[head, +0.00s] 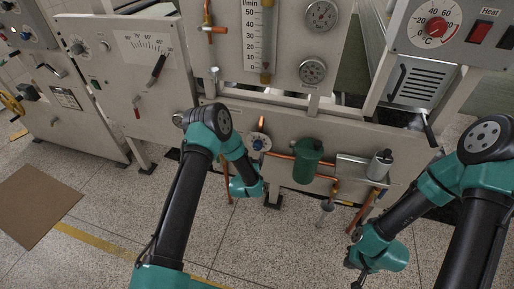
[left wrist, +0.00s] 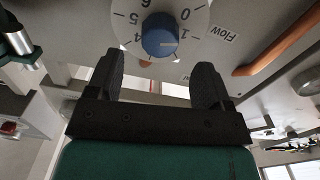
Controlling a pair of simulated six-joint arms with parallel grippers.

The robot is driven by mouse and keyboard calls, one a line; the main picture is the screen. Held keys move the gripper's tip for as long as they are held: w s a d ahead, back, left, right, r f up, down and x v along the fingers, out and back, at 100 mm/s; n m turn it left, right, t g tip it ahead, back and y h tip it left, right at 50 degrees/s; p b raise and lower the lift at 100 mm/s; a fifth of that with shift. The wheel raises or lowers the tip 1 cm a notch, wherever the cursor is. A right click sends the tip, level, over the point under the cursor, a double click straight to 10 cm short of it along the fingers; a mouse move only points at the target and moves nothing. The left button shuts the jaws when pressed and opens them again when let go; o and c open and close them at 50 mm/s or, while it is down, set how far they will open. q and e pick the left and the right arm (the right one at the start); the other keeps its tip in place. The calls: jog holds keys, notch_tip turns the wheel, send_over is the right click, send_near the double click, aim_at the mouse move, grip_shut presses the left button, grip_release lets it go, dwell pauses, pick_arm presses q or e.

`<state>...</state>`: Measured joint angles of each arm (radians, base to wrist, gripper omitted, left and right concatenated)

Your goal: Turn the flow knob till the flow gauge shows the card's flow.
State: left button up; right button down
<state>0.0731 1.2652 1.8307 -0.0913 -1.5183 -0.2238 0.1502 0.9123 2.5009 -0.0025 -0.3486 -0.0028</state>
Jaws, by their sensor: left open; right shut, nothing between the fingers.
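The blue flow knob (left wrist: 160,36) sits on a white numbered dial (left wrist: 190,35) beside a "Flow" label in the left wrist view. It also shows small in the head view (head: 260,143), on the lower panel. My left gripper (left wrist: 157,72) is open, its two fingers apart just below the knob, with nothing between them. In the head view its fingers are hard to make out. The flow gauge (head: 258,40) is a vertical l/min scale with a tube; its reading is too small to tell. I cannot make out the card. My right gripper (head: 353,265) is low at the right, shut and empty.
A green canister (head: 307,160) and copper pipes (head: 325,178) are right of the knob. Two round gauges (head: 321,15) sit beside the scale. A heat dial (head: 436,27) is at the upper right. A brown mat (head: 35,205) lies on open floor at left.

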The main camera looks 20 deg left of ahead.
aim_at(257, 148)
pick_arm(q)
jog(key=w, duration=0.6)
jog(key=shift+w+d, duration=0.1)
jog(key=shift+c, duration=0.5)
jog(key=c, duration=0.8)
jog(key=shift+c, duration=0.2)
